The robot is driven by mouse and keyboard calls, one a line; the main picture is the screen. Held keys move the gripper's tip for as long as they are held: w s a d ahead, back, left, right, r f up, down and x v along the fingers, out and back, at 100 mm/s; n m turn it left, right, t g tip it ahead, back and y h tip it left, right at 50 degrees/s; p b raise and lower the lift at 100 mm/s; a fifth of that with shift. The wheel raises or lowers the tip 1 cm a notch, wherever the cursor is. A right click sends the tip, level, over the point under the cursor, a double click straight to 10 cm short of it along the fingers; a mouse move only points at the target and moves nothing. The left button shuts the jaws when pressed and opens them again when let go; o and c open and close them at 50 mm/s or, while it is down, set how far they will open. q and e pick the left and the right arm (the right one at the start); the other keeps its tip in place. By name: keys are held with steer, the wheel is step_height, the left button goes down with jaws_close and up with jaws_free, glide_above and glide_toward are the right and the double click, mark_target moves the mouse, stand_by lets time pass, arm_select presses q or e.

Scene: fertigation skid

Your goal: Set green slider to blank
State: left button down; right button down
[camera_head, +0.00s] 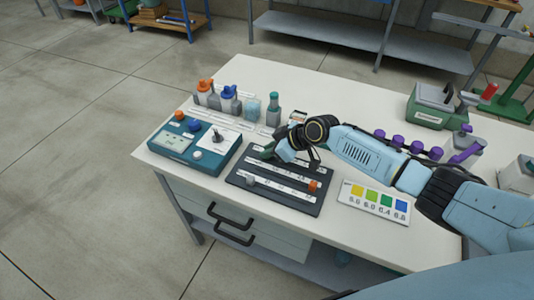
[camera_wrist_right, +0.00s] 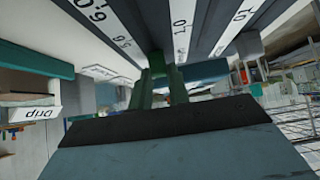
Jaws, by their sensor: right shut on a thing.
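The dark slider panel (camera_head: 284,198) lies on the bench and carries white scale strips. The green slider (camera_head: 267,152) is at the left end of the panel's far row. My right gripper (camera_head: 278,153) is down at that end, shut on the green slider. In the right wrist view the green slider's knob (camera_wrist_right: 156,64) sits between the fingertips (camera_wrist_right: 158,82), over a strip with printed numbers. The fingers and wrist hide part of the far row, and I cannot read its marks in the head view. My left gripper is out of view.
An orange slider (camera_head: 313,186) is at the panel's right and a grey slider (camera_head: 250,181) at its near left. A teal meter box (camera_head: 187,147) stands left, bottles (camera_head: 228,98) behind, a colour card (camera_head: 374,202) right. Purple-topped items (camera_head: 397,142) stand close behind my right forearm.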

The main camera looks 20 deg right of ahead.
steer(key=shift+a, duration=0.1)
steer(key=shift+w, duration=0.1)
steer(key=c, duration=1.3)
jaws_free()
steer(key=shift+w+a, duration=0.1)
steer(key=p+v, duration=0.2)
steer(key=v, duration=1.1)
steer(key=shift+r, duration=0.15)
